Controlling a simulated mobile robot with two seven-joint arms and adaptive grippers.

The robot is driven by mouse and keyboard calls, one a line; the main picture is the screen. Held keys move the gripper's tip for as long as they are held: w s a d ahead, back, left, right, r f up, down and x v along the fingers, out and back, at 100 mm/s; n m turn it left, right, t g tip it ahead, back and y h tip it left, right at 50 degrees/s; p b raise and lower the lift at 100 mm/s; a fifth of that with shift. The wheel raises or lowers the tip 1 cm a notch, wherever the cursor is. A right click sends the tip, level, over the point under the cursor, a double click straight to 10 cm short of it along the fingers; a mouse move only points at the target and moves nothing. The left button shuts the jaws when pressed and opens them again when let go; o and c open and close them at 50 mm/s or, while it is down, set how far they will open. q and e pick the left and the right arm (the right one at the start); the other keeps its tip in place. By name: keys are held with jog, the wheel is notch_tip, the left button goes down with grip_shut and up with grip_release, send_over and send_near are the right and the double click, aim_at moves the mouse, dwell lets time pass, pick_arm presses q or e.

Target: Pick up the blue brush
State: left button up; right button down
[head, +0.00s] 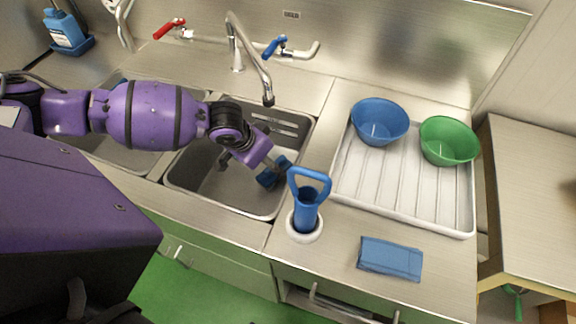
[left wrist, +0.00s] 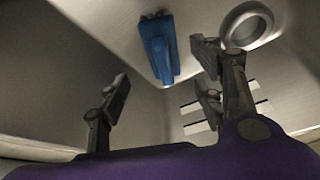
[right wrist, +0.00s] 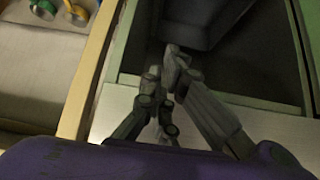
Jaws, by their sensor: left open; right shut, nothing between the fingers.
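The blue brush (head: 269,178) lies in the right sink basin in the head view, partly hidden by my left wrist. In the left wrist view the brush (left wrist: 160,52) shows its blue handle and a dark end, lying between the lines of the two fingers and beyond their tips. My left gripper (left wrist: 164,82) is open and empty, pointing down into the basin; its arm (head: 150,115) reaches in from the left. My right gripper (right wrist: 165,72) is shut and empty, seen only in the right wrist view.
A blue handled tool (head: 308,205) stands in a white holder on the counter, right of the basin. A white drain tray (head: 395,188) carries a blue bowl (head: 379,120) and a green bowl (head: 449,141). A folded blue cloth (head: 390,258) lies in front. The faucet (head: 250,60) overhangs the basin.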

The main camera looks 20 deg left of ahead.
aim_at(267, 178)
pick_arm(q)
jog(key=x, duration=0.7)
jog(key=shift+w+a+f+b, duration=0.15)
jog(key=shift+f+b, duration=0.15)
jog(key=shift+f, duration=0.1)
jog(key=shift+r, duration=0.1)
jog(key=c, duration=1.3)
